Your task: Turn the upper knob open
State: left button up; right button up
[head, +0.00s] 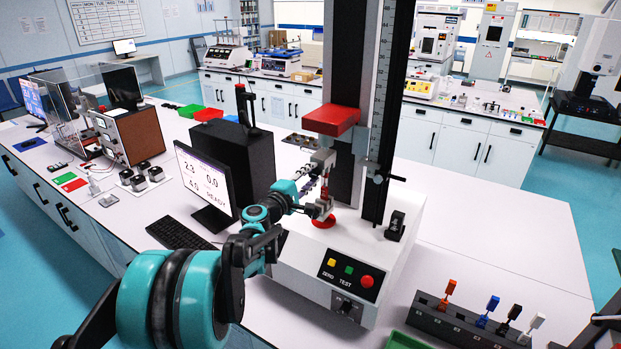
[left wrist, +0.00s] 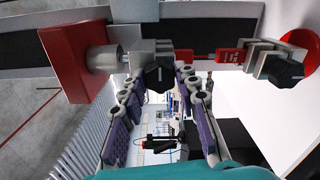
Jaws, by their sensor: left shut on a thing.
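The tester's upper clamp (head: 323,157) hangs below a red crosshead block (head: 332,119). In the left wrist view, which shows the tester lying sideways, the black upper knob (left wrist: 158,76) sticks out of that clamp. My left gripper (head: 318,176) reaches in from the left at clamp height. Its purple-padded fingers (left wrist: 157,88) stand on either side of the upper knob and are shut on it. A red specimen (left wrist: 230,57) runs from the upper clamp towards the lower clamp. The black lower knob (left wrist: 284,70) is apart from my fingers. My right gripper is not in view.
A monitor (head: 206,185) and a black box (head: 237,158) stand left of the tester. The tester's base has buttons, including a red one (head: 367,281). A rack (head: 465,322) with coloured pieces lies at front right.

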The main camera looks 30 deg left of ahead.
pick_arm(q)
jog(key=n, duration=0.4)
jog(key=shift+n, duration=0.4)
jog(key=n+b, duration=0.1)
jog(key=n, duration=0.8)
jog(key=shift+n, duration=2.2)
jog(key=shift+f, duration=0.1)
jog(key=o, duration=1.2)
jog(key=shift+c, duration=0.2)
